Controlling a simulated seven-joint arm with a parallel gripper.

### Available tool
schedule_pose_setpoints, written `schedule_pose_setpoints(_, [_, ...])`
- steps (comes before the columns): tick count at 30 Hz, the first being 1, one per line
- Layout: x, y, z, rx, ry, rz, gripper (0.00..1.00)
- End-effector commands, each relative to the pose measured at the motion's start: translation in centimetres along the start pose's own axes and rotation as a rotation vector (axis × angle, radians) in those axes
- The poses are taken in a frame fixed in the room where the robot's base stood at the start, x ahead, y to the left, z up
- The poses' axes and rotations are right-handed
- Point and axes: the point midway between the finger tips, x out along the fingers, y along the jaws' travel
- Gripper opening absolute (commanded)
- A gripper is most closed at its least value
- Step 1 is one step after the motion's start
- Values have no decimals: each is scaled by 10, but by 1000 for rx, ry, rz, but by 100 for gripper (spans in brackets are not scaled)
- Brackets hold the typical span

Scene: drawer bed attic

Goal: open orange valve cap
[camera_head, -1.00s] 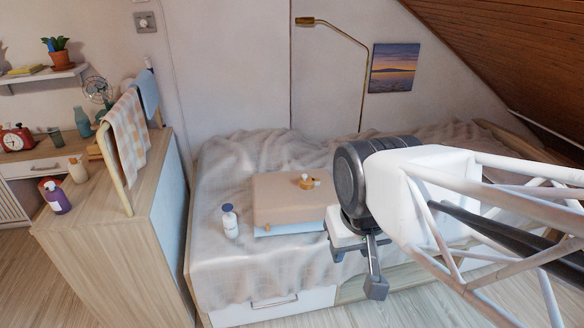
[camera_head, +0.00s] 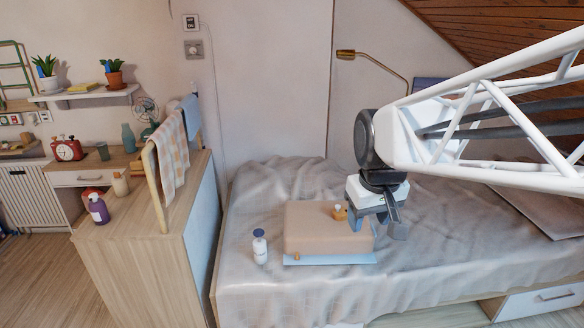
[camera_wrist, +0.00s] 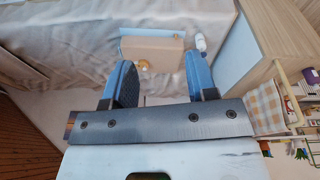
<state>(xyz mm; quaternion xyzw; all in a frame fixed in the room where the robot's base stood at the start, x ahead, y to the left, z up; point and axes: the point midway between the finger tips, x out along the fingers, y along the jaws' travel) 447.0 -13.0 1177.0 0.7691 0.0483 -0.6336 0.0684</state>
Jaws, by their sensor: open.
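A peach-tan padded block (camera_head: 315,235) lies on the bed, on a light blue sheet (camera_head: 330,259). A small orange knob (camera_head: 297,257), seemingly the valve cap, sits low on its front edge, near the left. A small orange-tan object (camera_head: 340,212) stands on top, towards the right; its details are unclear. My gripper (camera_head: 377,222) is open and empty, above the block's right end. In the wrist view, the block (camera_wrist: 155,48) shows beyond and between the open fingers (camera_wrist: 158,78), apart from them.
A wooden cabinet (camera_head: 150,250) with a towel rail (camera_head: 157,185) stands further left. The rumpled bed cover (camera_head: 300,295) is clear in front.

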Motion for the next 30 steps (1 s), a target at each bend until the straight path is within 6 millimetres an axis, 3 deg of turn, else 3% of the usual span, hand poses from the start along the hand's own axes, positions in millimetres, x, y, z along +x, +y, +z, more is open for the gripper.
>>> schedule_pose_setpoints(14, [18, 29, -106, -143, -32, -7, 52])
schedule_pose_setpoints(30, [63, 64, -219, -305, -63, -21, 52])
